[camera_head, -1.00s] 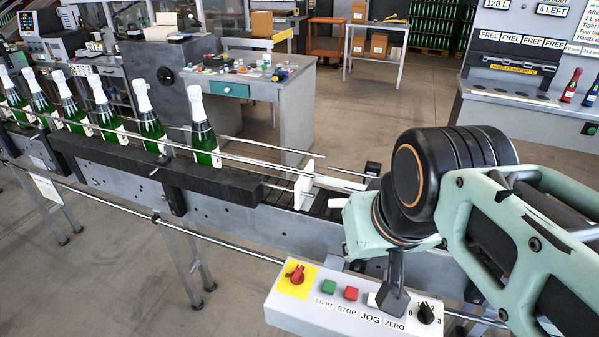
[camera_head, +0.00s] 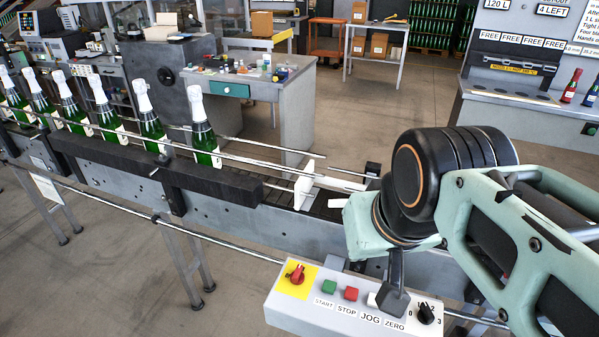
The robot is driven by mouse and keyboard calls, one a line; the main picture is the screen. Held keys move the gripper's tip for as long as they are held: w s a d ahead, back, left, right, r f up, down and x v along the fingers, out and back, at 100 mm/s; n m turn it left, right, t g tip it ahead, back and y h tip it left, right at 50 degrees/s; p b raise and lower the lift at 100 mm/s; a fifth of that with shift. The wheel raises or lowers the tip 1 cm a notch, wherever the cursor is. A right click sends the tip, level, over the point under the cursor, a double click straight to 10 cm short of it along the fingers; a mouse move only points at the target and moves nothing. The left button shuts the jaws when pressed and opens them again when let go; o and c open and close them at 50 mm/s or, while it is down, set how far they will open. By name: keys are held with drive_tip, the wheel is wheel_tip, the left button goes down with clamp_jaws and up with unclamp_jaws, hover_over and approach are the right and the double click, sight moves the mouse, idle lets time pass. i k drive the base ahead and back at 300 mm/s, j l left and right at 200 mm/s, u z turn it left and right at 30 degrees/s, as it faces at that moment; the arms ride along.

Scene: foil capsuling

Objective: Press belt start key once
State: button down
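The control box (camera_head: 290,312) is mounted at the front of the belt. Its green START key (camera_head: 329,287) is in plain view, with nothing over it. The red STOP key (camera_head: 351,293) is just to its right. My gripper (camera_head: 391,298) reaches down at the box, right of STOP, over the area behind the JOG and ZERO labels. It partly hides the keys there. I see only a dark finger part, so its opening and any contact with the box cannot be told. The conveyor belt (camera_head: 322,208) runs behind the box.
Several green bottles (camera_head: 203,135) with white tops stand in a row on the belt at left. A white plate (camera_head: 304,186) stands across the belt. A red knob on yellow (camera_head: 296,274) is left of START; a black dial (camera_head: 426,313) is right of my gripper.

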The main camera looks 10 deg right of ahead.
sight(328, 286)
drive_tip(key=z, duration=1.95)
drive_tip(key=k+j, duration=0.5)
drive_tip(key=k, duration=0.25)
drive_tip(key=i+u, duration=0.35)
drive_tip(key=k+z, duration=0.35)
